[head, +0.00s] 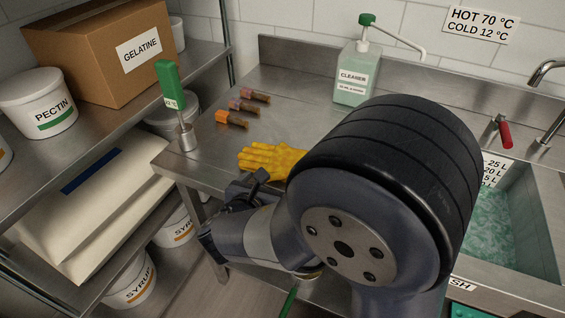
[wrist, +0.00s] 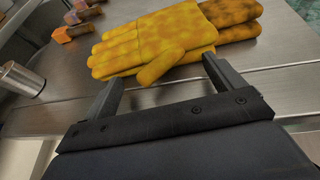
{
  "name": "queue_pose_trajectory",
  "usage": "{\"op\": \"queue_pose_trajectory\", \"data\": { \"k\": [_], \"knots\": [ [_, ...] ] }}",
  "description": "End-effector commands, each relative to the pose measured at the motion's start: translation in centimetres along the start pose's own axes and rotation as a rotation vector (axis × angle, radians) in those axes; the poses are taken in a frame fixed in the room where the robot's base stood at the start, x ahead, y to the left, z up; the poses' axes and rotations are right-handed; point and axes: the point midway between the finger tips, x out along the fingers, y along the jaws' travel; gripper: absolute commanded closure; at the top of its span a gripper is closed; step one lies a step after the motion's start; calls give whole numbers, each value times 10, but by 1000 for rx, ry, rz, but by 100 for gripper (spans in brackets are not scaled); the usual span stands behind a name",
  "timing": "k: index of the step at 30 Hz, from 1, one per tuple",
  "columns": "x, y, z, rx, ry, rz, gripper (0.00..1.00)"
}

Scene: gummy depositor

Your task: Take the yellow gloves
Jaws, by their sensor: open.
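The yellow gloves (head: 268,158) lie flat on the steel counter, partly hidden by my arm in the head view. In the wrist view the gloves (wrist: 165,42) lie just beyond the fingertips, one on top of the other, with fingers pointing left and a thumb toward me. My gripper (wrist: 160,75) is open and empty, its two fingers apart at the counter's front edge. The right fingertip is close to the glove's near edge; I cannot tell if it touches. In the head view my gripper (head: 252,185) is partly hidden by my own arm.
Several small orange and pink-ended pieces (head: 231,119) lie behind the gloves. A metal cup (head: 187,138) with a green-handled tool stands left. A cleaner bottle (head: 354,80) stands at the back. A sink (head: 535,215) with greenish water is right. A shelf (head: 95,117) with containers is left.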

Motion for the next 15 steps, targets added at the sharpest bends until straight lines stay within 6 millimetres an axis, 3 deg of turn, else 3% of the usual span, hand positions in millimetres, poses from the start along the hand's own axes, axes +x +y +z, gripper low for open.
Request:
{"op": "queue_pose_trajectory", "data": {
  "k": [2,15],
  "knots": [
    [0,0,0,0,0,0,11],
    [-1,0,0,0,0,1,46]
  ]
}}
